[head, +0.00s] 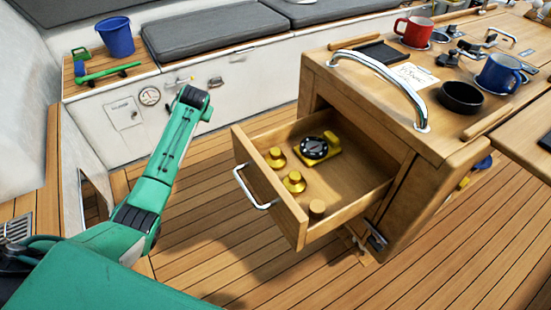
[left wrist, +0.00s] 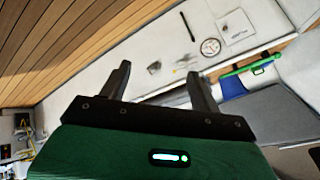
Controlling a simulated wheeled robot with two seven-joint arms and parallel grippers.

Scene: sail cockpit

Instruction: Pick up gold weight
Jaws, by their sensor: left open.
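Two gold weights with knobs, a far one (head: 275,157) and a nearer one (head: 294,182), stand in the open wooden drawer (head: 270,208). The weights are not in the left wrist view. My right gripper is not in view.
A yellow object with a black dial (head: 315,148) lies at the back of the drawer. A curved metal rail (head: 385,80) rises above the drawer on the cabinet, which carries a red mug (head: 414,31), a blue mug (head: 500,72) and a black bowl (head: 461,97). Floor left of the drawer is clear.

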